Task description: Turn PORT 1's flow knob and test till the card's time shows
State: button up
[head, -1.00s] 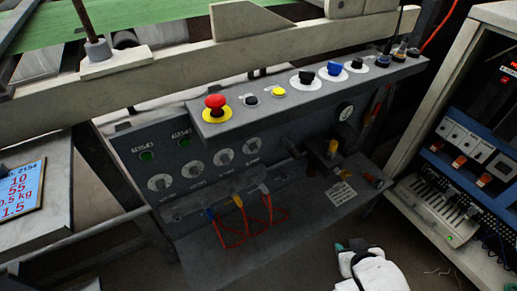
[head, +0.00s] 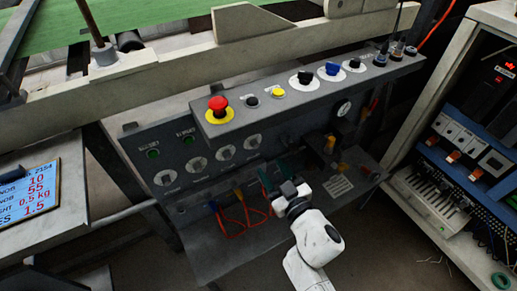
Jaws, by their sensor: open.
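The grey front panel (head: 228,178) carries a row of several round white-ringed knobs (head: 196,164); their labels are too small to read, so I cannot tell which is PORT 1's. Two green-lit displays (head: 153,154) sit above the knobs at the left, their text unclear. The card (head: 30,195) at far left shows red text with 10, 55, 0.5 kg and 1.5. My gripper (head: 275,173) is open, its teal fingers in front of the panel's lower right, right of and below the knobs. It appears to hold nothing and partly hides the coloured fittings there.
A shelf above the knobs holds a red mushroom button (head: 217,104), a yellow button (head: 278,92) and a blue selector (head: 332,69). Red hoses (head: 232,232) loop over the lower ledge. A white cabinet (head: 480,130) with switches stands right.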

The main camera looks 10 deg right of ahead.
aim_at(256, 147)
jog(key=b+x, duration=0.1)
jog(key=x, duration=0.7)
jog(key=shift+w, duration=0.35)
grip_shut()
